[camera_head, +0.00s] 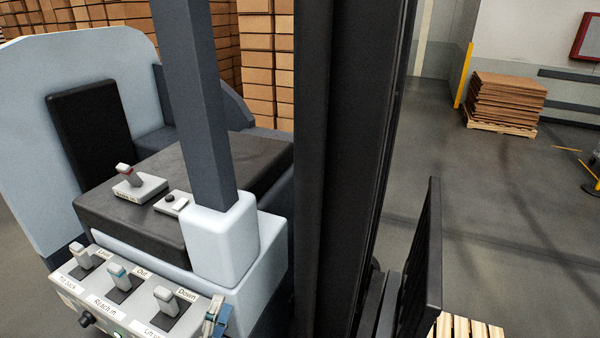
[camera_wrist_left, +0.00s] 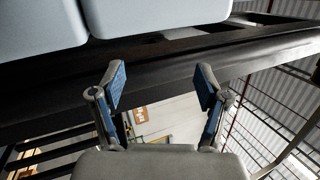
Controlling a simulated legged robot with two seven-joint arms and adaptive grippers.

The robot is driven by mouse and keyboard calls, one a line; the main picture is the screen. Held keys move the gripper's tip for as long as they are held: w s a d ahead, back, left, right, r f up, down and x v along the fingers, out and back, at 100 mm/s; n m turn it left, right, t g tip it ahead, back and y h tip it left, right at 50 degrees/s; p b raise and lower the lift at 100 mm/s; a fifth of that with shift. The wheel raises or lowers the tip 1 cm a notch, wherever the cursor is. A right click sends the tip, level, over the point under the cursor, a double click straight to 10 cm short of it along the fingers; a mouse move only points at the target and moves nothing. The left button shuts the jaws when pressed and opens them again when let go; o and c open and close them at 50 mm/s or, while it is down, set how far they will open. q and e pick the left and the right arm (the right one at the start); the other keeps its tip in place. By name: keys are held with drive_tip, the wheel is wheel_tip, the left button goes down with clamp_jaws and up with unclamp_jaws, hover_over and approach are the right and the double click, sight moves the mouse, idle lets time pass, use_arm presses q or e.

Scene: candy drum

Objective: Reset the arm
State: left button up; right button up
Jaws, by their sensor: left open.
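My left gripper (camera_head: 215,314) shows only in part at the bottom of the head view, as a small grey and blue piece at the right end of the lever panel. In the left wrist view, its two blue-padded fingers (camera_wrist_left: 161,84) stand wide apart with nothing between them. The light grey control panel (camera_head: 92,302) carries several short levers, among them a left lever (camera_head: 82,254), a middle lever (camera_head: 120,275) marked Out and Reach in, and a right lever (camera_head: 168,300) marked Down. The gripper is beside the right lever. I cannot tell whether they touch. My right gripper is out of view.
A grey post (camera_head: 205,100) and a thick black mast (camera_head: 345,150) rise beside the panel. A stack of brown sheets (camera_head: 505,100) lies far right. The floor between is open.

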use_arm(q)
drive_tip(key=s+a+f+n+g+y, duration=0.2)
drive_tip(key=s+f+n+g+y, duration=0.15)
drive_tip(key=f+n, duration=0.45)
drive_tip(key=s+a+f+n+g+y, duration=0.2)
drive_tip(key=f+n+g, duration=0.25)
drive_tip(key=f, duration=0.85)
drive_tip(key=s+d+f+n+g, duration=0.1)
drive_tip(key=s+f+n+g, duration=0.35)
drive_tip(key=s+f, duration=0.45)
drive_tip(key=s+d+f+n+g, duration=0.1)
drive_tip(key=s+f+n+g, duration=0.2)
drive_tip(key=s+f+g, duration=0.55)
wheel_tip(320, 180, down, 16)
drive_tip(key=s+t, duration=0.1)
drive_tip(key=t, duration=0.1)
drive_tip(key=s+f, duration=0.5)
drive_tip(key=f, duration=0.4)
drive_tip(key=s+a+f+g, duration=0.1)
drive_tip(key=s+f, duration=0.4)
drive_tip(key=f, duration=0.4)
drive_tip(key=shift+s+a+m, duration=0.2)
drive_tip(key=shift+s+m, duration=0.1)
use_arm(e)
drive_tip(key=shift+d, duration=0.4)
use_arm(q)
drive_tip(key=shift+d+r, duration=0.1)
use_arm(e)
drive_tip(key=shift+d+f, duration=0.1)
